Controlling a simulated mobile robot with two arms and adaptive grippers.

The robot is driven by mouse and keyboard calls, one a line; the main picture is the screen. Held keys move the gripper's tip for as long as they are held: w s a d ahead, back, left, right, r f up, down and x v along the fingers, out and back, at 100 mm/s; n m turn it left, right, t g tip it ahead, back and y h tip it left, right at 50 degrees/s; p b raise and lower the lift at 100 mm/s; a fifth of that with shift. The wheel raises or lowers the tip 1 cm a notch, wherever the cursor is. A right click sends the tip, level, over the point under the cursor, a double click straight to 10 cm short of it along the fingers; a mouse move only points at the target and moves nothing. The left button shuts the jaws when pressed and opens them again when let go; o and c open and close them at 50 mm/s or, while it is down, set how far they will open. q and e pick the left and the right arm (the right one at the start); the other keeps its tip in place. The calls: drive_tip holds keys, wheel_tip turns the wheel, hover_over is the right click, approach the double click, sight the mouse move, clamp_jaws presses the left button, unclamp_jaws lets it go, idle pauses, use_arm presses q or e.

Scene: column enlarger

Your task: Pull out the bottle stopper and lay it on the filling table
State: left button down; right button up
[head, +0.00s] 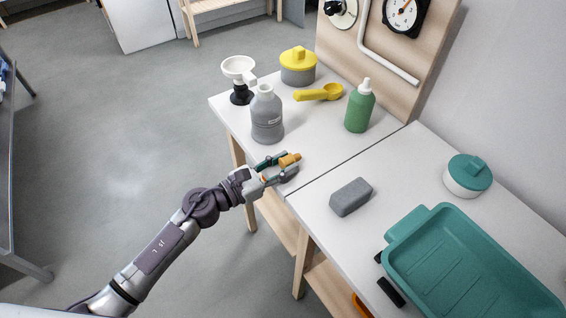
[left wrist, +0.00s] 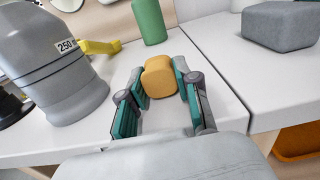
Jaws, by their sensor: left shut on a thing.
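The bottle stopper (head: 289,160) is a small yellow-orange piece held between the fingers of my left gripper (head: 279,167). In the left wrist view the stopper (left wrist: 159,77) sits between the two teal-lined fingertips of the gripper (left wrist: 160,83). The grey bottle (head: 267,118) stands upright on the filling table (head: 309,136), behind the gripper in the head view, and its mouth looks uncovered. In the left wrist view the bottle (left wrist: 50,75) is at the left with a "250" label. Whether the stopper touches the table is unclear. My right gripper is not in view.
A white funnel on a dark stand (head: 240,75), yellow-lidded pot (head: 298,66), yellow scoop (head: 318,93) and green bottle (head: 359,107) stand farther back. The adjoining table holds a grey block (head: 350,196), teal-lidded jar (head: 467,176) and teal tray (head: 405,226). The filling table's front right is clear.

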use_arm(q)
drive_tip(key=c, duration=0.7)
unclamp_jaws()
drive_tip(key=shift+c, duration=0.2)
drive_tip(key=shift+a, duration=0.1)
drive_tip(key=v, duration=1.2)
